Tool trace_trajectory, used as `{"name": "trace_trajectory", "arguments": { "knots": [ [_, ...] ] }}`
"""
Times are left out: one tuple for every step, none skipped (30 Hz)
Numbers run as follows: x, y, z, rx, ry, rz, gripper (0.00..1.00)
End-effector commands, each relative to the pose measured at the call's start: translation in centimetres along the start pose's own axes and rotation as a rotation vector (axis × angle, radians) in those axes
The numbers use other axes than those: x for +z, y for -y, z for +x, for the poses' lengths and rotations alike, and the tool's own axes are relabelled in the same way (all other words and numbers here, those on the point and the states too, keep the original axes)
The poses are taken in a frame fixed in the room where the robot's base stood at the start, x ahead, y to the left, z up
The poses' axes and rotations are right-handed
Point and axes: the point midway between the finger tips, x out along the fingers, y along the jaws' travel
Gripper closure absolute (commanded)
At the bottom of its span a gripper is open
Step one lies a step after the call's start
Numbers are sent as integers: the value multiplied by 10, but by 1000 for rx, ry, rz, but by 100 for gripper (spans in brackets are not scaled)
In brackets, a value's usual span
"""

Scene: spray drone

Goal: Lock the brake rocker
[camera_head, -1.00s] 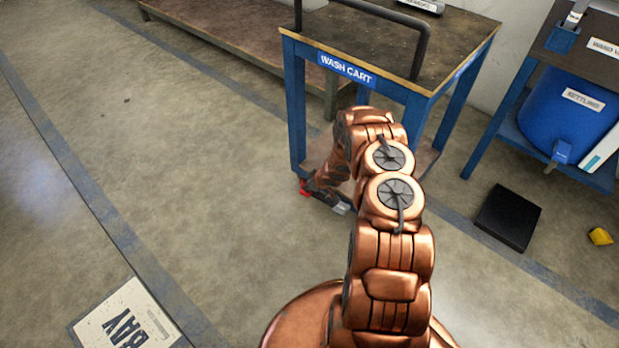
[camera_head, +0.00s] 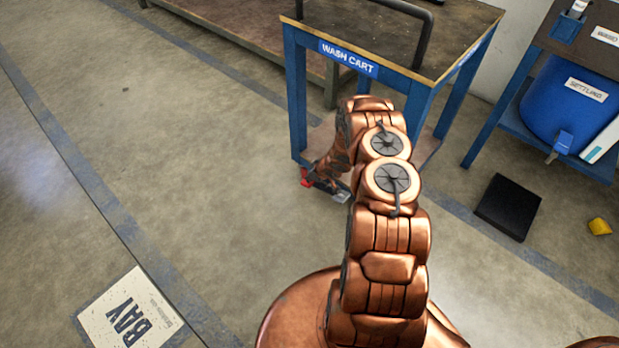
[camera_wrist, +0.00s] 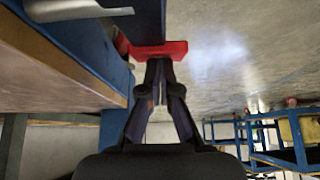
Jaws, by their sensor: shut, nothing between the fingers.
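The red brake rocker (camera_head: 306,178) is low at the foot of the near left leg of the wash cart (camera_head: 297,95). In the wrist view the rocker (camera_wrist: 172,49) is a red bar beside the cart's blue frame (camera_wrist: 105,60). My gripper (camera_wrist: 158,63) is shut and empty, its fingertips right at the rocker's edge. They seem to touch it, but I cannot be sure of contact. In the head view my gripper (camera_head: 325,184) is small and low beside the cart leg, partly hidden by my arm. The rocker's tilt cannot be told.
A black block (camera_head: 508,206) and a yellow object (camera_head: 599,227) lie on the floor at right. A blue stand (camera_head: 515,95) holds a blue tank (camera_head: 570,105). A bay sign (camera_head: 130,308) is at lower left. The floor left of the cart is clear.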

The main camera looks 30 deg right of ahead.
Motion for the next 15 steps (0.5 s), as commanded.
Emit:
{"name": "trace_trajectory", "arguments": {
  "knots": [
    [-3,1,-2,-1,0,-2,100],
    [-4,1,-4,-1,0,-3,100],
    [-8,2,-6,-2,-1,-5,100],
    [-10,3,-8,-2,-1,-5,100],
    [-13,3,-10,-3,-2,-6,100],
    [-17,4,-13,-3,-2,-7,100],
    [-21,5,-17,-4,-2,-8,100],
    [-25,6,-20,-5,-3,-9,100],
    [-31,6,-25,-5,-3,-12,100],
    [-36,7,-29,-6,-4,-14,100],
    [-36,7,-31,-6,-4,-13,100],
    [-35,6,-35,-4,-4,-12,100],
    [-36,6,-39,-4,-4,-12,100],
    [-36,6,-44,-4,-3,-11,100],
    [-35,6,-49,-5,-2,-11,100]
  ]
}}
